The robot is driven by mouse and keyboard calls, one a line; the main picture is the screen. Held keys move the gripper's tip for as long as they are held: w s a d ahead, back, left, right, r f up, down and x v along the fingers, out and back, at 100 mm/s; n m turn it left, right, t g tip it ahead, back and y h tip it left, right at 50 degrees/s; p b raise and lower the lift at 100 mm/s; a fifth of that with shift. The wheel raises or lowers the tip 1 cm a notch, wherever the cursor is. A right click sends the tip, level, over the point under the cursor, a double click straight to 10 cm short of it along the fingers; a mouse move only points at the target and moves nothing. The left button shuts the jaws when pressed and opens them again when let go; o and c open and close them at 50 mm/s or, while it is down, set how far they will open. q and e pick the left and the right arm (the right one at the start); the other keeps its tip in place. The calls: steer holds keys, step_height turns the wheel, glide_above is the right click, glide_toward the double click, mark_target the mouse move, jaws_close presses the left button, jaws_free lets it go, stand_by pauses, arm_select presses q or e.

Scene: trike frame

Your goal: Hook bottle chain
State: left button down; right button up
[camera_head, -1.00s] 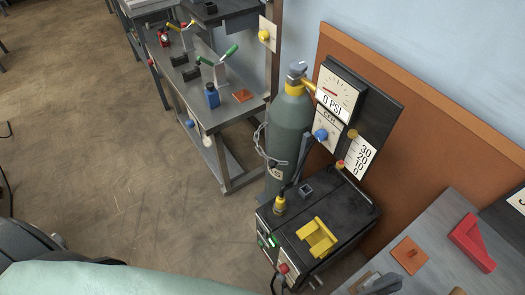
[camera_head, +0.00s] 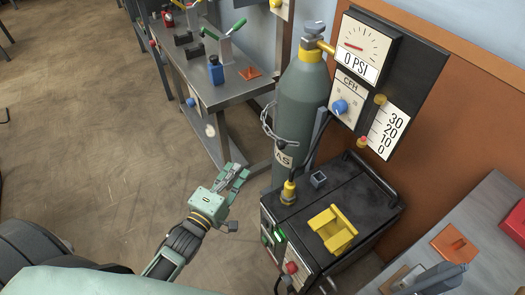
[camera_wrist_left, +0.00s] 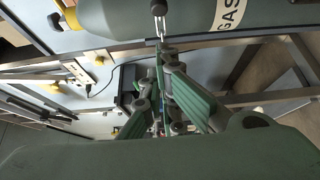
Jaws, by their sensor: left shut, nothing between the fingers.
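The gas bottle (camera_head: 300,100) stands upright, a grey-green cylinder with a yellow collar and a "GAS" label; in the left wrist view it fills the top (camera_wrist_left: 120,20). The grey chain (camera_head: 268,124) hangs at the bottle's left side in the head view. In the left wrist view, chain links (camera_wrist_left: 159,22) hang in line with my fingertips; I cannot tell whether they touch. My left gripper (camera_head: 238,176) is shut and empty, left of the bottle and below the chain in the head view. Its fingers also show in the left wrist view (camera_wrist_left: 168,62). My right gripper is out of view.
The black welding machine (camera_head: 375,195) with a yellow holder (camera_head: 331,229) stands in front of the bottle. A metal table (camera_head: 245,92) with clamps and a blue container (camera_head: 215,70) is to the left. Gauges (camera_head: 366,48) hang at the right. The floor at left is clear.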

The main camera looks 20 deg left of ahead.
mark_target(283, 147)
arm_select(q)
steer(key=w+d+b, duration=0.2)
steer(key=w+d, duration=0.2)
steer(key=w, duration=0.7)
steer(key=shift+w+d, duration=0.15)
steer(key=shift+w, duration=0.1)
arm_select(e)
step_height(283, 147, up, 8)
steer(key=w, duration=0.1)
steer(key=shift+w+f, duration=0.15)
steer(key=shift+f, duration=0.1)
arm_select(q)
steer(key=shift+f, duration=0.1)
steer(key=shift+d, duration=0.4)
steer(key=d, duration=0.1)
steer(key=w+d, duration=0.1)
steer(key=d, duration=0.3)
steer(key=shift+w+p, duration=0.35)
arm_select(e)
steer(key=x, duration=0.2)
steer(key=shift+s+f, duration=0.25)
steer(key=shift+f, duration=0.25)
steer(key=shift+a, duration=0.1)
